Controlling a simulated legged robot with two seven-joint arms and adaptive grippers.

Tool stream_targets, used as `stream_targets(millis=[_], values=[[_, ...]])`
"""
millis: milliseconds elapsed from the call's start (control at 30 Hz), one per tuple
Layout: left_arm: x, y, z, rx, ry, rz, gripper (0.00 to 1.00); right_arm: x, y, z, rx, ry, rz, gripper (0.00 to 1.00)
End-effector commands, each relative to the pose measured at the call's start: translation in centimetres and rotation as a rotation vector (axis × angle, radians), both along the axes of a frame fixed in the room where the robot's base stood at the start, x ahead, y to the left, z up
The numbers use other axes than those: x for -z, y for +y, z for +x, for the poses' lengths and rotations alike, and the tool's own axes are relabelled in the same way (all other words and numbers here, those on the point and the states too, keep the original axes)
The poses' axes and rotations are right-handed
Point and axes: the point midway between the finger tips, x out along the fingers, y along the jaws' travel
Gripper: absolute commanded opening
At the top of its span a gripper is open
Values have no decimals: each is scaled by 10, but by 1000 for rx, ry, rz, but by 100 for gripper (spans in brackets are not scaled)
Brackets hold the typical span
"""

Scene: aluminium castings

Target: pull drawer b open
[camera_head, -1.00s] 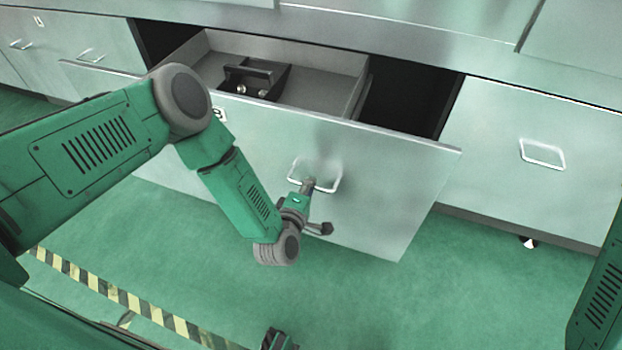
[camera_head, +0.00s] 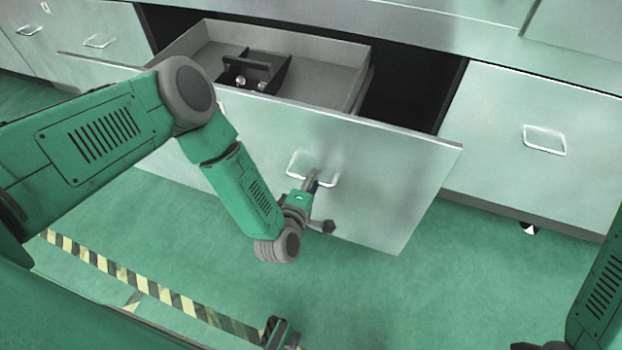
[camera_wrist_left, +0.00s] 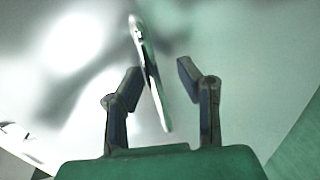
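Drawer b stands pulled well out of the cabinet, and its wide pale front (camera_head: 390,180) faces me. Its label is largely hidden by my left arm. The wire handle (camera_head: 325,181) is on the middle of the front, and it shows as a slanted bright bar in the left wrist view (camera_wrist_left: 151,80). My left gripper (camera_head: 313,178) is at this handle. In the wrist view its two fingers (camera_wrist_left: 160,70) stand apart with the bar between them, closer to the left finger. My right arm (camera_head: 600,300) shows at the right edge; its gripper is not clearly seen.
A black tray (camera_head: 252,72) with small shiny parts lies inside the drawer. A closed drawer with a handle (camera_head: 545,139) is to the right, and other closed ones (camera_head: 98,40) are to the left. The green floor (camera_head: 380,300) in front is clear, with a striped line (camera_head: 150,288).

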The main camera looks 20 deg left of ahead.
Motion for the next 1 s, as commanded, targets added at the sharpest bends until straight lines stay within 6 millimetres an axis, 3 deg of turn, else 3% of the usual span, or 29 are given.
stream_targets(millis=[233, 367, 800, 1000], values=[[-2, 5, 1, -6, -6, 1, 31, -1, 0, -1, 0, -2, 0, 40], [-3, 5, -9, -6, -4, 1, 31, -1, 0, -2, 0, -2, -1, 40], [-21, 4, -94, -3, 0, 2, 31, -1, 0, -2, 0, -2, 0, 40], [-25, 4, -113, -3, -2, 3, 31, -1, 0, -1, 0, -2, 0, 40]])
